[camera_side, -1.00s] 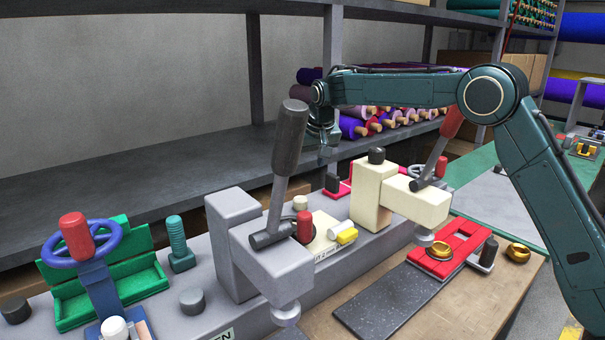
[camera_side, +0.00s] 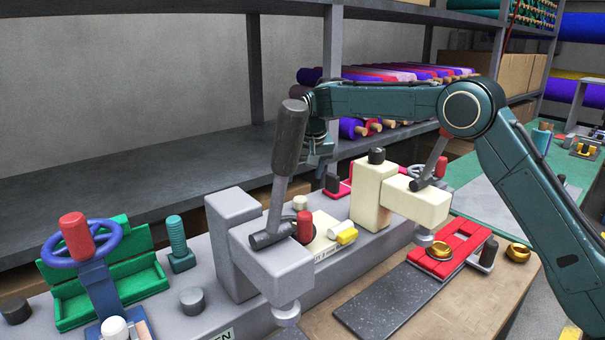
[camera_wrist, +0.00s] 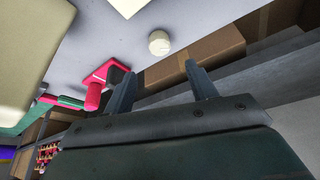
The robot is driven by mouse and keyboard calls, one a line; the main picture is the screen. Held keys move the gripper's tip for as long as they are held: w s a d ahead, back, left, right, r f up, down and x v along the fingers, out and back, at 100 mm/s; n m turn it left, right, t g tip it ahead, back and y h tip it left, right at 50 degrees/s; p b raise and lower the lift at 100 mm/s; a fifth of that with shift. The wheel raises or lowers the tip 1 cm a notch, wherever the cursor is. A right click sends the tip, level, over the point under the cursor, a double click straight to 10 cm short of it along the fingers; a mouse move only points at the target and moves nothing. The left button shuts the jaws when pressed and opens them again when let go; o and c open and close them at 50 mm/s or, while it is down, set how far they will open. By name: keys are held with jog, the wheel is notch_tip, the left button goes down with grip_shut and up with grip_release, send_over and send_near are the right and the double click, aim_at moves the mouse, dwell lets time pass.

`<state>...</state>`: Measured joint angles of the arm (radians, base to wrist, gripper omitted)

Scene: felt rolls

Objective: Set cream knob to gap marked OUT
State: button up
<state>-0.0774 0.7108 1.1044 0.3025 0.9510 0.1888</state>
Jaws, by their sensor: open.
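A small cream knob (camera_side: 300,203) stands on the grey bench behind a cream plate (camera_side: 322,222), partly hidden by the grey lever and red knob in the side view. In the wrist view a round cream knob (camera_wrist: 159,42) sits on the grey surface beyond my fingertips. My gripper (camera_wrist: 159,75) is open and empty, its two fingers pointing towards that knob with space between. In the side view my gripper (camera_side: 318,165) hangs above and behind the bench, its tips partly hidden. I cannot read a mark OUT in either view.
A tall grey lever (camera_side: 289,140) on a grey clamp block (camera_side: 262,250) stands in front of the knob. A yellow knob (camera_side: 346,236) sits on the plate's side. Shelves with rolls are behind.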

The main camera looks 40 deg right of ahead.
aim_at(301, 198)
jog(key=x, duration=0.9)
jog(key=shift+w+f, duration=0.15)
jog(key=shift+f, duration=0.1)
jog(key=c, duration=1)
